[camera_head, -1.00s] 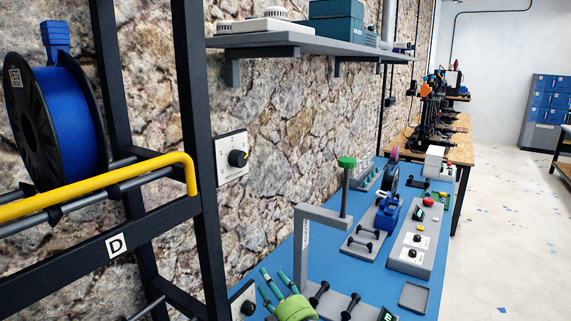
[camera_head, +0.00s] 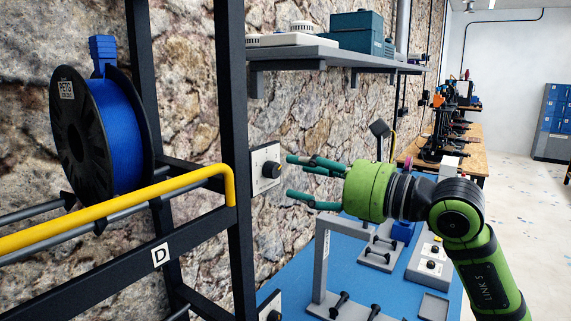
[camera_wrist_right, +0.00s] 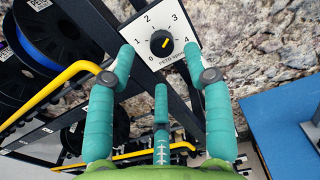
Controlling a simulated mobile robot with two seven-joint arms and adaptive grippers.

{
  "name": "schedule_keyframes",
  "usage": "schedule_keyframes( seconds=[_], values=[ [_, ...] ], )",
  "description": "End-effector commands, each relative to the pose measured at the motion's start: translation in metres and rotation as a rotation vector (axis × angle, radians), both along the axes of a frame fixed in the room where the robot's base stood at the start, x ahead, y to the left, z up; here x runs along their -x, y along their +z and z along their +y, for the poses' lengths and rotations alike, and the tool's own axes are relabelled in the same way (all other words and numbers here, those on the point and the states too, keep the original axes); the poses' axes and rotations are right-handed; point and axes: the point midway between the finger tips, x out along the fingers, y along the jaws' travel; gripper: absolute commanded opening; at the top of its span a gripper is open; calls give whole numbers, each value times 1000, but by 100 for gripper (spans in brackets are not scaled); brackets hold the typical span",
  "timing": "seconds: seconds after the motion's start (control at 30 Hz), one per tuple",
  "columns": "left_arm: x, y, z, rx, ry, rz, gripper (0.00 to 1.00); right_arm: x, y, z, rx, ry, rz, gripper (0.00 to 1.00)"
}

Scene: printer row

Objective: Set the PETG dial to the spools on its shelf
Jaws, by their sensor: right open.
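The PETG dial, a black knob with a yellow mark (camera_wrist_right: 161,43), sits on a white wall plate numbered 0 to 4 in the right wrist view. Its mark appears to point to the upper right; the exact number is hard to tell. In the head view the dial (camera_head: 271,170) is right of the rack post. My right gripper (camera_head: 292,177) is open, its teal fingers reaching toward the dial, apparently short of it. A blue spool (camera_head: 124,135) with a PETG label stands on the rack shelf. Part of it shows in the right wrist view (camera_wrist_right: 42,38). My left gripper is out of view.
A yellow bar (camera_head: 120,212) runs along the front of the rack marked D (camera_head: 160,255). A grey wall shelf (camera_head: 335,55) hangs above. A blue bench (camera_head: 395,272) with fixtures lies below my right arm. Another dial (camera_head: 273,315) is at the bottom edge.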

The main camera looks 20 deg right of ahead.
Motion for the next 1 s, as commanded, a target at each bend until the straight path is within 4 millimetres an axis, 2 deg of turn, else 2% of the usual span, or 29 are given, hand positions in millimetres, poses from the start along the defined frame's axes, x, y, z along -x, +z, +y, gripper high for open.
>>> schedule_keyframes(
  seconds=[0.03, 0.3, 0.63, 0.67, 0.7, 0.77, 1.0],
  values=[
    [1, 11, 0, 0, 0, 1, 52, -7, 6, 6, -5, 3, 2, 52],
    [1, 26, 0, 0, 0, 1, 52, -32, 3, 25, -4, 3, 2, 52],
    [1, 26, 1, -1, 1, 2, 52, -36, 0, 28, -3, 2, 1, 52],
    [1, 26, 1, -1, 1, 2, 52, -36, 0, 28, -3, 2, 1, 40],
    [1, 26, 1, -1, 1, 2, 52, -36, 0, 28, -3, 2, 1, 24],
    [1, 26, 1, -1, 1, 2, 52, -36, 0, 28, -4, 2, 0, 0],
    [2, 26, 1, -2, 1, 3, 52, -35, 2, 27, -8, 1, -2, 0]
  ],
)
